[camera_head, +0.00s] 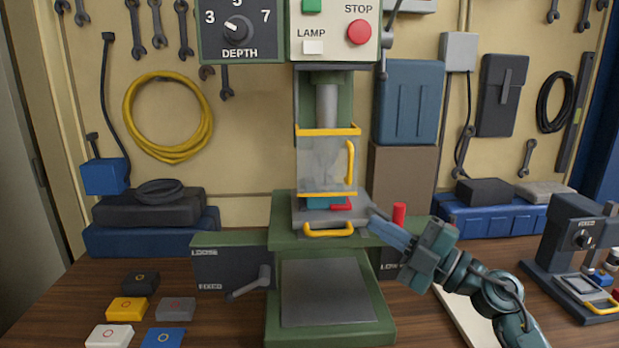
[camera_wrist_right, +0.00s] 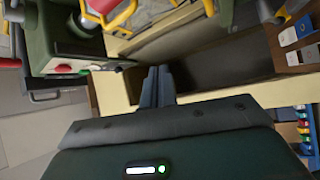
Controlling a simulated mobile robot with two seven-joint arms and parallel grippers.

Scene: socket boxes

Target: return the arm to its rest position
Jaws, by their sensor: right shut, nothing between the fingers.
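My right arm comes in from the lower right in the head view. Its gripper (camera_head: 376,225) is shut and empty, with its fingers pointing up and left at the right front of the green press (camera_head: 283,208). The fingertips appear close to the yellow handle (camera_head: 328,231) at the press's front; I cannot tell whether they touch anything. In the right wrist view the two fingers (camera_wrist_right: 157,86) are together with nothing between them. My left arm and gripper are not in view.
A red knob (camera_head: 399,213) stands just behind my right gripper. A smaller dark machine (camera_head: 570,240) stands at the right. Several coloured boxes, such as a yellow one (camera_head: 127,309), lie at the left front. Blue cases (camera_head: 492,219) line the back right.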

